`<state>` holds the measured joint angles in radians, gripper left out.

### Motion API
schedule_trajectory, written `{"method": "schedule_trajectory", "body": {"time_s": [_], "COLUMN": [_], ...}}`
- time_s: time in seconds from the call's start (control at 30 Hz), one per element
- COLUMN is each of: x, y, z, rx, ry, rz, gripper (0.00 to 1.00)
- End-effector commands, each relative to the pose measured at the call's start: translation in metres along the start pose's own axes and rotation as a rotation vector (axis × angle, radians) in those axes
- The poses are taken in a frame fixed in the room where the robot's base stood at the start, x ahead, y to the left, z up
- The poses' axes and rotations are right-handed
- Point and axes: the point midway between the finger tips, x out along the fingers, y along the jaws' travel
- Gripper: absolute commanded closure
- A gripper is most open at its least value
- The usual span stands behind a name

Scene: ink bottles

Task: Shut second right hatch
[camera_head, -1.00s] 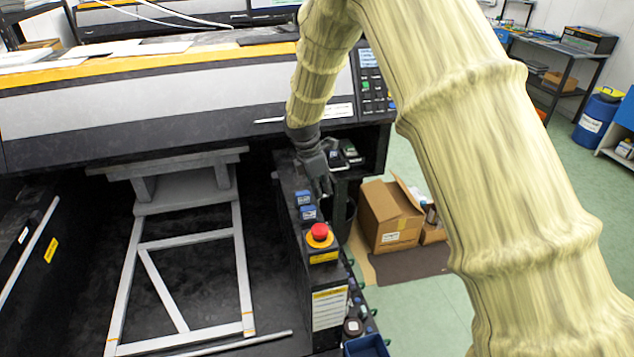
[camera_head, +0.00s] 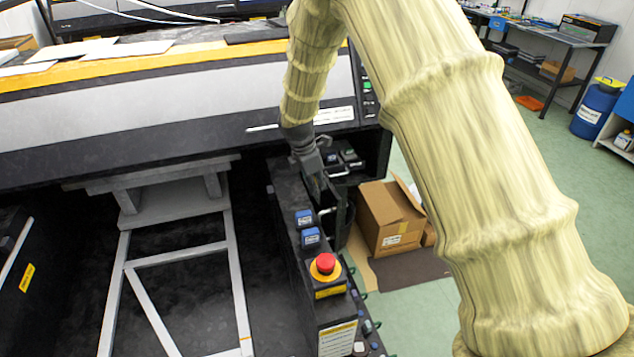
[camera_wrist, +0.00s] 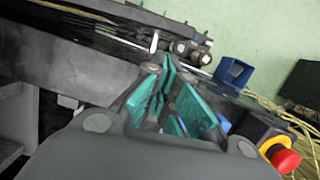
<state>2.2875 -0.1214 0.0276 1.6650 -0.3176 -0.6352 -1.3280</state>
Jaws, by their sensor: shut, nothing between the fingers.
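My gripper (camera_head: 316,180) is shut and empty, pointing down over the far part of the narrow black side unit of the printer. Its teal finger pads (camera_wrist: 178,88) fill the middle of the wrist view. A pale handle-like bar (camera_head: 328,211) shows at the unit's right side, just below the fingers. Dark pieces with light bars (camera_head: 342,160) lie behind the gripper. The hatches are hard to tell apart, and my gripper and arm hide part of that area. Contact cannot be told.
A red stop button (camera_head: 325,264) stands on the unit's near end; it also shows in the wrist view (camera_wrist: 284,159). A cardboard box (camera_head: 392,218) stands on the floor to the right. The printer body (camera_head: 170,105) rises behind. Green floor at right is mostly free.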

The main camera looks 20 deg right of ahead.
Motion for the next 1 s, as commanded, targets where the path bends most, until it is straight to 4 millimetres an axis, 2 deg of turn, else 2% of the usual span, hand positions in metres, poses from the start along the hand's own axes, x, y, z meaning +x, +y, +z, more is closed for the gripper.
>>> {"method": "schedule_trajectory", "body": {"time_s": [0.2, 0.5, 0.7, 1.0], "x": [0.032, 0.066, 0.078, 0.081], "y": [0.003, 0.002, 0.002, 0.002], "z": [0.000, 0.002, 0.002, 0.002], "rx": [-0.001, 0.003, 0.003, 0.003], "ry": [0.000, 0.000, 0.000, 0.000], "rz": [-0.006, -0.006, -0.004, -0.003], "gripper": [1.00, 1.00, 1.00, 1.00]}}
